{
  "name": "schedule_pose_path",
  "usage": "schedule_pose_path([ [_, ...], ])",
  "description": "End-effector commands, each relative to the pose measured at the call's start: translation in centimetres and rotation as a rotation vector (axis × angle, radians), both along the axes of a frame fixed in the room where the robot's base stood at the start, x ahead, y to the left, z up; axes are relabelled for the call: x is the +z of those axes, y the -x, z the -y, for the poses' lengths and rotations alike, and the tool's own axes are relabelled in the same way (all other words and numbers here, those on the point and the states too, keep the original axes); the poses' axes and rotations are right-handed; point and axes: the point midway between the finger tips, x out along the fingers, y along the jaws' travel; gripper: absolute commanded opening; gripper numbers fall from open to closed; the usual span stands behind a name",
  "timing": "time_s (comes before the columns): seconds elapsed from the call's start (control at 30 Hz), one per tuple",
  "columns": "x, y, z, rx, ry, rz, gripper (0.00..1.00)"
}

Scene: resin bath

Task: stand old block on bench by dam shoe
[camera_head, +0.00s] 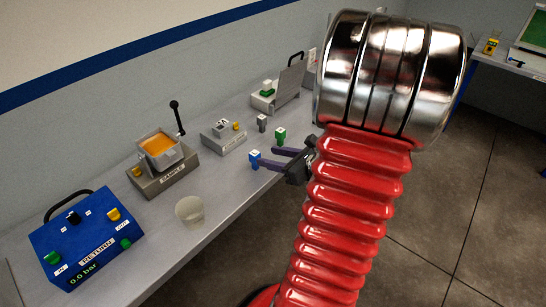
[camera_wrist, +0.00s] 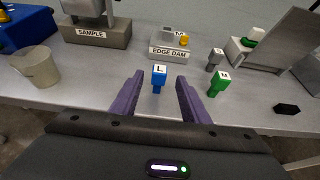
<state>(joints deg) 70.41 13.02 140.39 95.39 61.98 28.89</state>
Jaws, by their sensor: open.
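My gripper (camera_head: 269,157) is open; its two purple fingers also show in the wrist view (camera_wrist: 159,80). A blue block marked L (camera_wrist: 159,76) stands upright on the bench between or just beyond the fingertips, not gripped; it also shows in the head view (camera_head: 255,159). A green block marked M (camera_wrist: 220,83) stands to its right, and a grey block (camera_wrist: 215,59) stands behind that. The grey stand labelled EDGE DAM (camera_wrist: 169,51) is behind the blue block, with a small grey piece on top (camera_wrist: 176,36) and a yellow knob. I cannot tell which block is the old one.
The SAMPLE stand (camera_head: 161,175) with an orange-filled cup and a translucent beaker (camera_head: 190,211) stand left. The blue RETURN box (camera_head: 88,238) is at the far left. A hinged grey plate fixture (camera_head: 288,85) stands behind right. A small black piece (camera_wrist: 287,108) lies right on the bench.

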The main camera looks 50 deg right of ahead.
Motion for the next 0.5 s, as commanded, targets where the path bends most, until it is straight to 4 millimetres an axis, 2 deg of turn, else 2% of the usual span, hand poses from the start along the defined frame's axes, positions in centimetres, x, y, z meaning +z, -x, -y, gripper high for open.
schedule_pose_path([
  [0.33,0.2,-0.3,-0.6,0.023,0.014,-0.004,0.42],
  [0.43,0.7,-1.0,-2.3,0.093,0.056,-0.014,0.42],
  [0.5,1.3,-1.7,-4.4,0.174,0.105,-0.028,0.42],
])
